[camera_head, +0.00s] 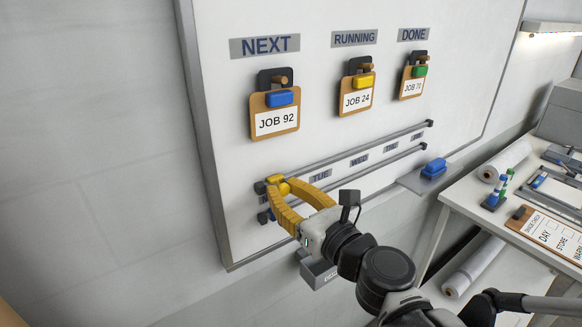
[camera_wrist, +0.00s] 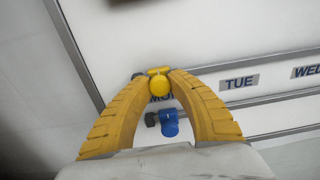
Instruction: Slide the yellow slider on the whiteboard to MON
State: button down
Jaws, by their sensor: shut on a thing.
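The yellow slider (camera_head: 275,180) is at the left end of the upper rail (camera_head: 345,157) on the whiteboard (camera_head: 330,20). In the wrist view the slider (camera_wrist: 159,84) sits just above the MON label (camera_wrist: 160,98), which is partly hidden by the slider and a finger, and close to the dark end stop. My gripper (camera_head: 282,187) is shut on the slider, its yellow fingers on either side of the knob. The TUE label (camera_wrist: 239,82) is to the right, clear of my fingers.
A blue slider (camera_wrist: 169,122) is just below on the lower rail, between my fingers but apart from them. Job boards such as JOB 92 (camera_head: 275,114) hang above. A small ledge with a blue eraser-like block (camera_head: 434,168) is to the right. A worktable (camera_head: 480,195) stands at the right.

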jog(key=shift+s, duration=0.1)
jog(key=c, duration=1.2)
grip_release()
jog(key=shift+s+a, duration=0.1)
jog(key=shift+a, duration=0.1)
jog(key=shift+d, duration=0.15)
jog(key=v, duration=1.1)
jog(key=shift+s+d, duration=0.2)
jog(key=shift+s, duration=0.15)
